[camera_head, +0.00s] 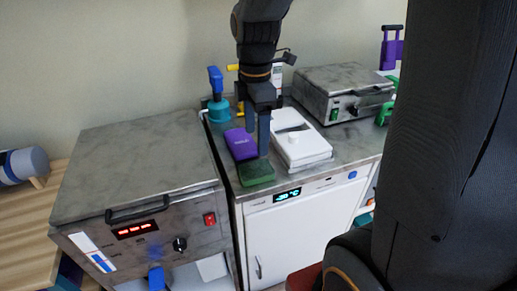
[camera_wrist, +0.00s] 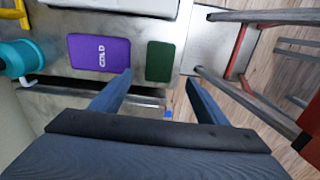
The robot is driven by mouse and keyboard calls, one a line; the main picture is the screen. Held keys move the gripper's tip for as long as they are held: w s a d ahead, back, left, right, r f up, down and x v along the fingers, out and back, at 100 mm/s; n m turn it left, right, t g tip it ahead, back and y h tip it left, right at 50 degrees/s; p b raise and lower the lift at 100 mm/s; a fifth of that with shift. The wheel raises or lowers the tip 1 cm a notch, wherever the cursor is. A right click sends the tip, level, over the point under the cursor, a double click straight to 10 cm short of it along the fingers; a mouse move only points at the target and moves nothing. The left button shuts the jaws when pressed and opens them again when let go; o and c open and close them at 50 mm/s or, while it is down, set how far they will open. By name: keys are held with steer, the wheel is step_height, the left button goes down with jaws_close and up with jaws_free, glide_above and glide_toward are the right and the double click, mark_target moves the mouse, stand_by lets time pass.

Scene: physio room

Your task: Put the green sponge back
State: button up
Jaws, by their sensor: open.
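The green sponge (camera_head: 257,174) lies flat at the front edge of the metal counter top, left of the middle. It also shows in the wrist view (camera_wrist: 160,61), beyond and between my fingertips. My gripper (camera_head: 257,138) points down over the counter, its fingers at or just behind the sponge; I cannot tell how far above. In the wrist view my gripper (camera_wrist: 158,84) is open, with nothing between its fingers. A purple pack marked COLD (camera_head: 241,143) lies just behind the sponge; it shows left of it in the wrist view (camera_wrist: 100,53).
A white device (camera_head: 304,158) sits right of the sponge. A teal pump bottle (camera_head: 218,109) stands at the back. A metal-lidded unit (camera_head: 135,160) with a handle is on the left. Another metal box (camera_head: 345,95) stands at the back right. A white-fronted cabinet (camera_head: 300,225) is below the counter.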

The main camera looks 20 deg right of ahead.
steer(key=s+f+m, duration=0.7)
steer(key=s+m, duration=0.2)
steer(key=m, duration=0.8)
steer(key=shift+s+m+t, duration=0.2)
steer(key=shift+m+t, duration=0.2)
